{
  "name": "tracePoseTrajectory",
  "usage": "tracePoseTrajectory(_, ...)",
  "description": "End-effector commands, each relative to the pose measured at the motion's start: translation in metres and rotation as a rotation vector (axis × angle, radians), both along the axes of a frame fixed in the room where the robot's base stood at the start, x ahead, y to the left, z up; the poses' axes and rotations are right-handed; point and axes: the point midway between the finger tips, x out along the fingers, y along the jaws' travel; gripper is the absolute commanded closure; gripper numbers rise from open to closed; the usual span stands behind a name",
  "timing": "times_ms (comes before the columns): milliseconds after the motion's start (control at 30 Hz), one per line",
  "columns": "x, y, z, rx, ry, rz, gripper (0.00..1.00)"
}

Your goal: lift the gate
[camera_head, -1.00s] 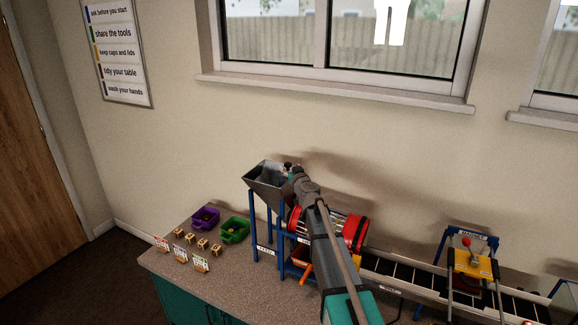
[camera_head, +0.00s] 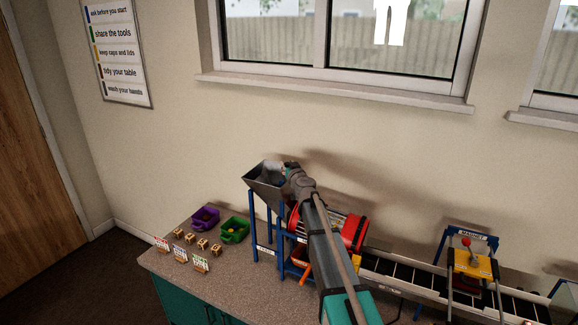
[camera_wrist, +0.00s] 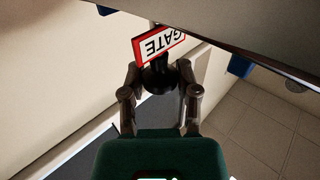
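The gate's red-bordered white sign (camera_wrist: 158,44), reading "GATE" upside down, shows at the top of the wrist view. A black knob (camera_wrist: 158,78) sits just below it. My gripper (camera_wrist: 159,72) has one finger on each side of the knob, and both fingertips appear to touch it. In the head view my gripper (camera_head: 287,170) is at the right side of the grey hopper (camera_head: 264,178), which stands on blue legs. My own arm and wrist hide the gate there.
A red-ended drum (camera_head: 354,233) and a conveyor (camera_head: 400,272) lie right of the hopper. A magnet station (camera_head: 472,262) stands over the belt. Purple (camera_head: 205,216) and green (camera_head: 235,229) bins sit left on the worktop. The wall is close behind.

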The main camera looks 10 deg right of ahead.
Motion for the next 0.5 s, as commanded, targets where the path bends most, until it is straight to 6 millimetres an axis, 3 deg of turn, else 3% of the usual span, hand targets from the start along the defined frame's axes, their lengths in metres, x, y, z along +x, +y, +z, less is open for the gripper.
tracePoseTrajectory(33,0.0002,0.0002,0.0000,0.000,0.000,0.000,0.85)
tracePoseTrajectory(133,0.0002,0.0003,0.0000,0.000,0.000,0.001,1.00)
tracePoseTrajectory(500,0.0004,0.0007,0.0095,0.000,0.000,0.001,1.00)
